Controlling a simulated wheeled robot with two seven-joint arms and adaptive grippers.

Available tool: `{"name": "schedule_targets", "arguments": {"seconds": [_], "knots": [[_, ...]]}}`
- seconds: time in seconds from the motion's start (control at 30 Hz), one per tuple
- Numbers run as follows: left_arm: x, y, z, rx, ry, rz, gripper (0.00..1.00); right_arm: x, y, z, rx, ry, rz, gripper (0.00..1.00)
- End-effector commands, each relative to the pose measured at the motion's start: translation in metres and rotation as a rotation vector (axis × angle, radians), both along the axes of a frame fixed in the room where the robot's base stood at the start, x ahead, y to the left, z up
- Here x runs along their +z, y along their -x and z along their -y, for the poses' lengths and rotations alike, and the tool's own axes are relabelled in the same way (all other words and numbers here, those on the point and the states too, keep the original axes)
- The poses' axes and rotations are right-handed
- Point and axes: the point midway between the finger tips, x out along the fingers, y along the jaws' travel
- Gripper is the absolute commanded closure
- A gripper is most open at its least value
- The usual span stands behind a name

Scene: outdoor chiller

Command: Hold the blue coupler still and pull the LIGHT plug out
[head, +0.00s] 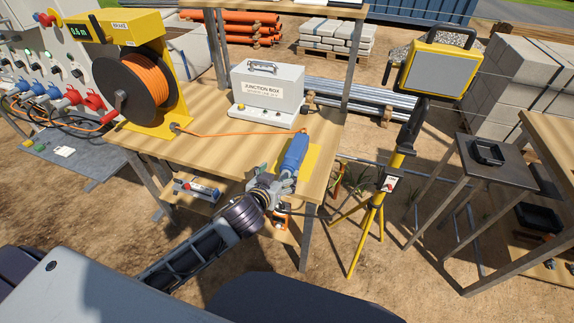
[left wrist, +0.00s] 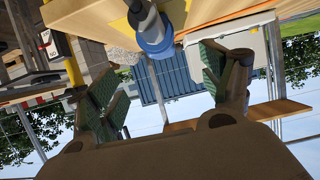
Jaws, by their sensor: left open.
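The blue coupler (head: 295,152) lies on a yellow pad (head: 311,160) near the front right edge of the wooden table. It also shows at the top of the left wrist view (left wrist: 152,34), beyond and between my fingers. My left gripper (head: 272,180) is open at the near end of the coupler, its fingers apart, with nothing between the fingertips (left wrist: 160,80). I cannot make out the LIGHT plug clearly; the gripper covers the coupler's near end in the head view. My right gripper is not in view.
A cable reel (head: 135,90) and a junction box (head: 267,90) stand on the table; an orange cable (head: 235,133) runs across it. A work light (head: 440,68) on a yellow tripod (head: 374,215) stands right of the table. A small side table (head: 505,180) is further right.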

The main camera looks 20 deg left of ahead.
Motion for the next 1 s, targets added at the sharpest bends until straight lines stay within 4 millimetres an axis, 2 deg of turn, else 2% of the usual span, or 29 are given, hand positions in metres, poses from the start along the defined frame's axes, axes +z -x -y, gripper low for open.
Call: {"name": "schedule_targets", "arguments": {"seconds": [1.0], "knots": [[-0.031, -0.077, 0.003, 0.0, -0.001, 0.0, 0.2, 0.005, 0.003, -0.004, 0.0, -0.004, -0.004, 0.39]]}}
